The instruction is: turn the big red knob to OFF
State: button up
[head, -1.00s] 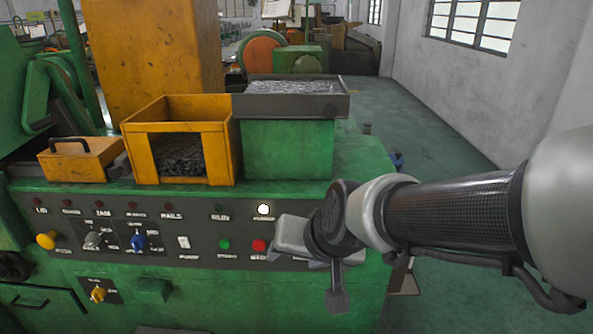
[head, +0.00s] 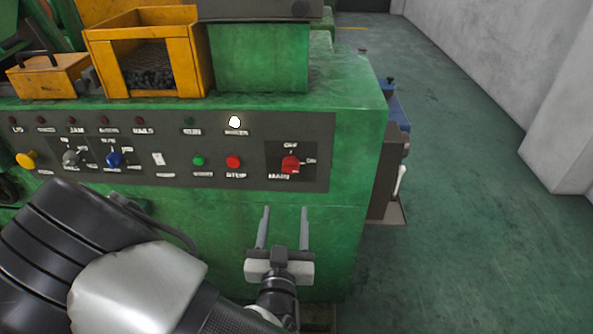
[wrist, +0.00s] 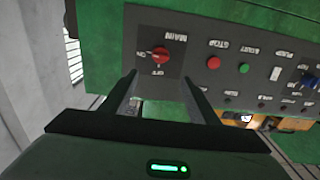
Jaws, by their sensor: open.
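The big red knob (head: 290,165) sits on a dark square plate marked MAIN, at the right end of the machine's control panel. OFF is printed above it and ON to its right. In the wrist view the knob (wrist: 160,54) shows upside down, between and beyond my fingertips. I cannot tell clearly which mark it points to. My gripper (head: 285,210) is open and empty, just below the knob in the head view, its two fingers pointing up towards the panel. It also shows in the wrist view (wrist: 158,80), fingers spread, apart from the knob.
A red STOP button (head: 233,162) and a green button (head: 198,160) are left of the knob. A blue selector (head: 114,158) and yellow knob (head: 27,160) are farther left. A yellow bin (head: 196,52) stands above.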

aim_at(290, 169)
jog(key=w+b, duration=0.4)
jog(key=w, duration=0.1)
jog(key=w+b, duration=0.4)
jog(key=w, duration=0.2)
jog(key=w+b, duration=0.3)
jog(key=w, duration=0.3)
jog(key=shift+w+d+b, duration=0.15)
jog(key=shift+d+b, duration=0.1)
jog(key=shift+b, duration=0.15)
jog(key=c, duration=1)
jog(key=shift+c, duration=0.2)
